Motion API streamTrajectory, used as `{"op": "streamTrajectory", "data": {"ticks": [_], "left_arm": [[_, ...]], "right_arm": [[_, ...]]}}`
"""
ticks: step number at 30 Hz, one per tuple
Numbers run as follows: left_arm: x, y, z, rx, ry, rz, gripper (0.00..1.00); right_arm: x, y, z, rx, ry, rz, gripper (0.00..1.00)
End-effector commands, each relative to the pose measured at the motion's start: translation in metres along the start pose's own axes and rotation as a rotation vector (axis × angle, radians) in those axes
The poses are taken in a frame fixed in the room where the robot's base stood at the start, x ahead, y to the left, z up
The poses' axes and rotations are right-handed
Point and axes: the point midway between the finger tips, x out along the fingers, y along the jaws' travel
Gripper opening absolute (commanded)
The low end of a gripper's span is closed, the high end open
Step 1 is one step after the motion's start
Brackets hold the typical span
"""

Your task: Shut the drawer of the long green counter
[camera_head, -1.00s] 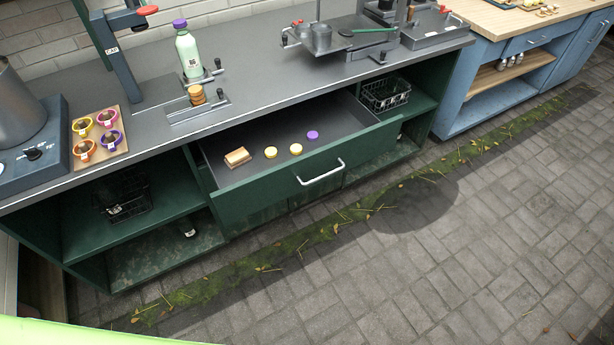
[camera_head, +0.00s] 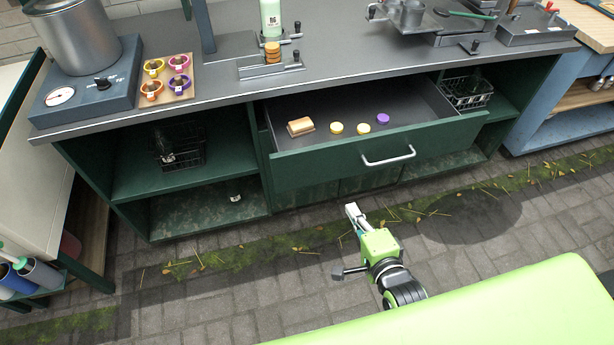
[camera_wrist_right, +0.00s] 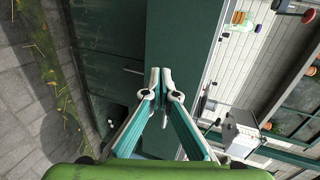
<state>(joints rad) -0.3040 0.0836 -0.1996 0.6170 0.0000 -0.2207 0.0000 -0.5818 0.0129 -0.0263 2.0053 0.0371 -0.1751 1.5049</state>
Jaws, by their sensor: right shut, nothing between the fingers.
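The long green counter (camera_head: 200,92) has a dark grey top. Its drawer (camera_head: 330,163) is pulled out, with a silver bar handle (camera_head: 388,157) on its green front. Inside lie a brown and cream block (camera_head: 300,127), two yellow discs (camera_head: 363,128) and a purple disc (camera_head: 383,118). My right gripper (camera_head: 352,209) is shut and empty, low in front of the drawer and left of the handle, apart from it. In the right wrist view its fingertips (camera_wrist_right: 159,76) meet before dark green counter panels. My left gripper is not in view.
Open shelves flank the drawer, with a wire basket (camera_head: 180,152) at left and another (camera_head: 466,92) at right. A blue counter (camera_head: 545,100) stands at right, a pale cabinet (camera_head: 35,160) at left. Paved floor (camera_head: 240,290) in front is clear.

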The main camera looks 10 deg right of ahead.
Motion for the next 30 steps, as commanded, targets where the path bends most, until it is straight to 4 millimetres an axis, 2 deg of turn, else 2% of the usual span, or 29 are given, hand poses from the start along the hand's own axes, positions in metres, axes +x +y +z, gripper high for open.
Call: {"op": "streamTrajectory", "data": {"ticks": [4,7,21,24,30], "left_arm": [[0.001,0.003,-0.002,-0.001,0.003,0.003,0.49],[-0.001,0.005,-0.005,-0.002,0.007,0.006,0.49],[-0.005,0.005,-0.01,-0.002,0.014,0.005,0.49],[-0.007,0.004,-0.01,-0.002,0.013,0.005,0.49],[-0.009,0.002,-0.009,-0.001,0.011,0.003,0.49]], "right_arm": [[0.004,-0.01,-0.002,0.028,0.004,-0.02,0.0],[0.016,-0.011,-0.002,0.028,0.003,-0.021,0.0],[0.106,-0.015,-0.002,0.023,0.002,-0.02,0.0],[0.12,-0.02,-0.002,0.024,0.003,-0.019,0.0],[0.134,-0.023,-0.002,0.024,0.003,-0.018,0.0]]}}
